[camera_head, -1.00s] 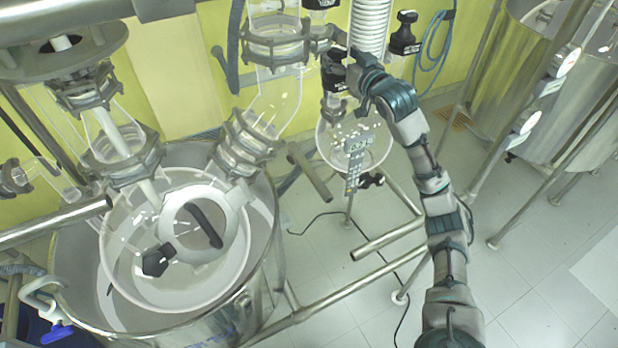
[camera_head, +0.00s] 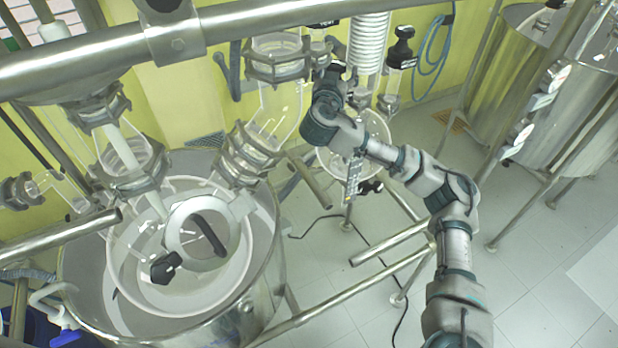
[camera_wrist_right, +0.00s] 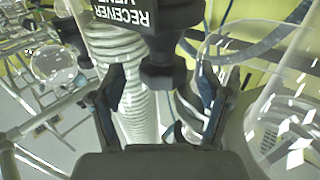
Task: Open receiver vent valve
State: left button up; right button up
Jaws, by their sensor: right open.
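The receiver vent valve shows in the right wrist view as a black label block (camera_wrist_right: 165,14) with upside-down white lettering that reads RECEIVER and, partly cut off, VENT. A black knob-like part (camera_wrist_right: 162,72) sits below it. My right gripper (camera_wrist_right: 164,92) is open, with one finger on each side of that black part. I cannot tell whether either finger touches it. In the head view my right gripper (camera_head: 332,78) is at the glassware left of the white coil, and my own wrist hides much of it. My left gripper is not in view.
The white coil (camera_head: 368,42) stands close beside the right gripper. Another black-topped valve (camera_head: 402,50) is right of it. A round glass vessel (camera_head: 372,132) hangs below. A thick metal pipe (camera_head: 100,58) crosses the top left. A steel-walled reactor bath (camera_head: 235,318) fills the lower left.

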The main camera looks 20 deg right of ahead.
jog(key=b+v, duration=0.2)
jog(key=v, duration=1.4)
jog(key=w+a+f+n+g+y+b, duration=0.1)
jog(key=w+f+n+y, duration=0.1)
jog(key=f, duration=1.1)
jog(key=w+a+f+n+g+y+b, duration=0.1)
jog(key=w+f+n, duration=0.1)
jog(key=f, duration=1.1)
jog(key=shift+f+n+g+y, duration=0.35)
jog(key=shift+n+g+y, duration=0.05)
jog(key=shift+n, duration=0.3)
